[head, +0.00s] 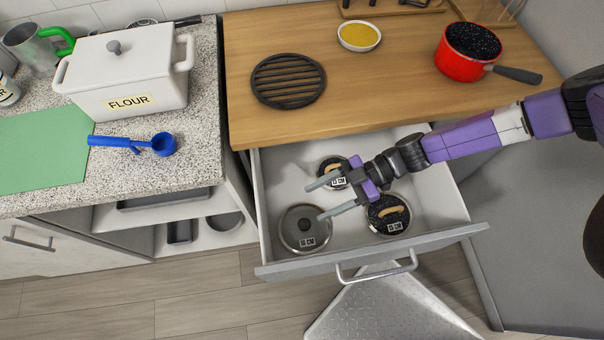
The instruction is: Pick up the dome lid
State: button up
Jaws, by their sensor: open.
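Three round pot lids lie in the open drawer (440,198). A grey lid (291,240) with a dark centre knob and a label is at the front left. A black speckled lid (376,224) with a tan handle and a label is at the front, right of the middle. A smaller black lid (327,167) with a tan handle is farther back, partly hidden by my gripper. I cannot tell which is the dome lid. My gripper (316,202) is open and empty, its fingers pointing left above the drawer, near the grey lid's far edge.
A wooden counter (390,80) above the drawer bears a red pot (468,52), a bowl of yellow contents (359,36) and a black trivet (288,80). A flour box (130,70) and blue scoop (134,143) sit on the left counter. The drawer's left back is clear.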

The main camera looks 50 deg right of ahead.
jog(key=b, duration=1.3)
send_near(299, 226)
jog(key=a+f, duration=0.1)
jog(key=w+a+f, duration=0.1)
jog(key=shift+w+a, duration=0.3)
jog(key=shift+a, duration=0.05)
jog(key=shift+x, duration=3.9)
jog(key=shift+s, duration=0.1)
grip_shut()
